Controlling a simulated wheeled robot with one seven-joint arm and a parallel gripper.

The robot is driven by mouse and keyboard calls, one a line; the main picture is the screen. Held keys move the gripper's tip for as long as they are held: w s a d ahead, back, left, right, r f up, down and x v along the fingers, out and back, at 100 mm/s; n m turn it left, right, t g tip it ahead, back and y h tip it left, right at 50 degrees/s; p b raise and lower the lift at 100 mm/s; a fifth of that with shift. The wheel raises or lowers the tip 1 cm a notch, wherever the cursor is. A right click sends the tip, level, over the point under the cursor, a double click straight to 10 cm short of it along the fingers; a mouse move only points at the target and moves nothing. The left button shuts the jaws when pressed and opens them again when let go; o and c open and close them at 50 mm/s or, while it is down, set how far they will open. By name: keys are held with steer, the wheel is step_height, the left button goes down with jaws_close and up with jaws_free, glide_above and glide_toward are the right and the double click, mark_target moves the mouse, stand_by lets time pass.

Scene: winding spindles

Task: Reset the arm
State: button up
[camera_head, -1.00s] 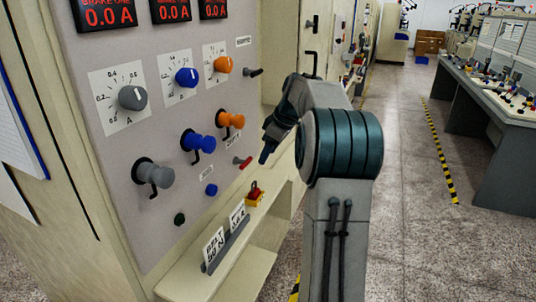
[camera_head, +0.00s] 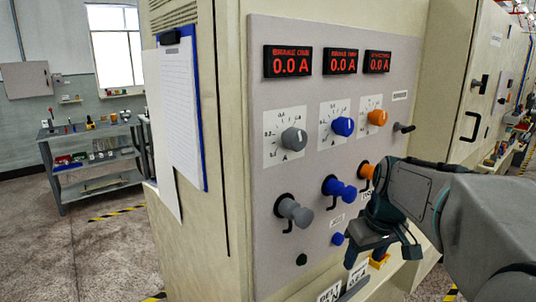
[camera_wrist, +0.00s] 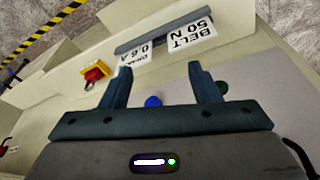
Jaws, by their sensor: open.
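My gripper (camera_head: 383,249) is at the lower right of the control panel (camera_head: 262,200) in the head view, with my arm coming in from the right. In the wrist view my gripper (camera_wrist: 160,88) has its two fingers spread apart with nothing between the tips. A blue button (camera_wrist: 153,101) shows behind the gap between the fingers. Blue (camera_head: 340,188) and grey (camera_head: 294,211) handles stand out from the panel, left of my gripper. The orange handle (camera_head: 367,170) is partly hidden by my arm.
Grey (camera_head: 293,139), blue (camera_head: 343,126) and orange (camera_head: 377,117) dials sit under displays reading 0.0 A. A ledge below carries a "BELT 50 N" card (camera_wrist: 191,35) and a red and yellow button box (camera_wrist: 95,74). A shelf (camera_head: 92,160) stands far left across open floor.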

steer(key=s+a+f+m, duration=0.1)
steer(key=s+a+f, duration=0.1)
steer(key=s, duration=0.6)
steer(key=s+a+f+m, duration=0.2)
steer(key=s+a+f, duration=0.1)
steer(key=s+f, duration=0.2)
steer(key=s, duration=0.2)
steer(key=shift+s+a+h, duration=0.25)
steer(key=shift+s+h, duration=0.1)
steer(key=shift+h, duration=0.05)
steer(key=shift+r, duration=0.1)
stand_by(0.6)
